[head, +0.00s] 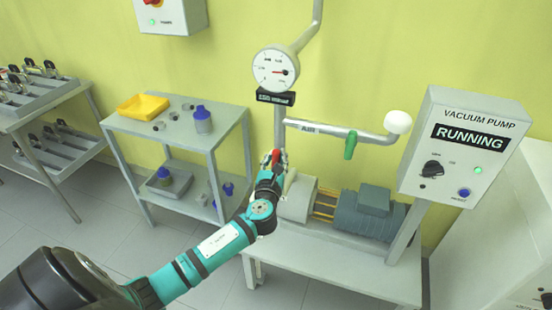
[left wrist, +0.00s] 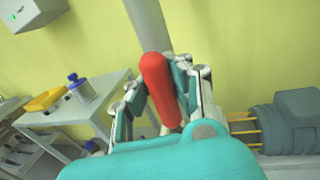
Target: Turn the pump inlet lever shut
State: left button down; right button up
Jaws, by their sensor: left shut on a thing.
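A red lever (left wrist: 157,82) shows in the left wrist view, in front of the grey vertical pipe (left wrist: 149,25) above the pump. In the head view only a small bit of red shows at the end of my arm. My left gripper (head: 274,160) is at the lever, with a finger on each side of it in the left wrist view (left wrist: 158,100), and is shut on it. The lever's pivot and lower end are hidden by the gripper. My right gripper is in neither view.
The pump (head: 368,214) stands on a low white bench (head: 340,277). A gauge (head: 275,67) sits above. The control box (head: 462,145) at the right reads RUNNING. A grey cart (head: 222,126) with a yellow tray (head: 143,105) and bottles stands left of the bench.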

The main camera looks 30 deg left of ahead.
pick_arm(q)
jog(key=shift+w+f, duration=0.1)
jog(key=shift+f, duration=0.2)
jog(key=shift+d, duration=0.15)
